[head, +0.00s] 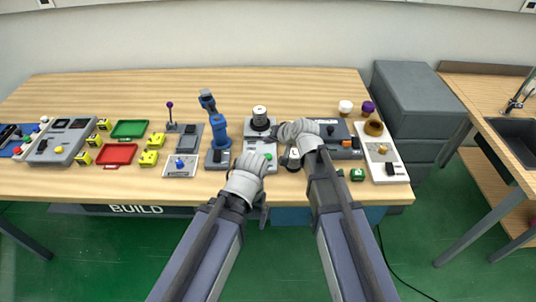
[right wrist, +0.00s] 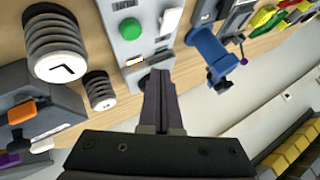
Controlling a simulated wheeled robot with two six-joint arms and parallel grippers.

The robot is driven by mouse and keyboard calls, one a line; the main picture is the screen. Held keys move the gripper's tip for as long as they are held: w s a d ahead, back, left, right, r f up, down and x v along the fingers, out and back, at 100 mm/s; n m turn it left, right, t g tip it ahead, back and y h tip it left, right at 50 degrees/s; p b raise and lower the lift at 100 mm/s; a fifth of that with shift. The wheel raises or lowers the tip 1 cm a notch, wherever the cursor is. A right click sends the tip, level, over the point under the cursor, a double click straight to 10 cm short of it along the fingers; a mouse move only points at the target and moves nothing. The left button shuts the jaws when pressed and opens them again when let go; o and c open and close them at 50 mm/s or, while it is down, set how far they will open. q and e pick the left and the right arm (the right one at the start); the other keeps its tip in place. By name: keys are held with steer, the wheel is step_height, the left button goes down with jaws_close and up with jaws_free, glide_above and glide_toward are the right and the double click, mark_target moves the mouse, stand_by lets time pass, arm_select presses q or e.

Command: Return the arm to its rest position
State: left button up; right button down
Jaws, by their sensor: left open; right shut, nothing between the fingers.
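My left gripper (head: 264,208) is open at the table's front edge, below the panel with the green button. Its fingers are small and partly hidden by the wrist.
A dark box with an orange switch (head: 355,142) is right of my right gripper. A blue device (head: 219,132), red tray (head: 115,153) and green tray (head: 129,129) are left. Grey boxes (head: 412,95) stand right.

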stand_by(0.4)
steer(key=s+f+n+g, duration=0.1)
steer(key=s, duration=0.3)
steer(key=s+f+n+g+h, duration=0.1)
steer(key=s+f, duration=0.1)
steer(key=s, duration=0.2)
steer(key=s+f+n+g+h, duration=0.1)
steer(key=s+f+g, duration=0.1)
steer(key=s, duration=0.3)
steer(key=shift+s+d, duration=0.1)
steer(key=s+d+n+g+h, duration=0.1)
steer(key=s+d+g+h, duration=0.1)
steer(key=s, duration=0.4)
steer(key=s+d+f+n+g+h, duration=0.1)
steer(key=s+d+h, duration=0.1)
steer(key=s, duration=0.4)
steer(key=shift+s+d+f+n+g+h, duration=0.3)
steer(key=shift+d+g+h, duration=0.1)
steer(key=shift+d, duration=0.3)
stand_by(4.0)
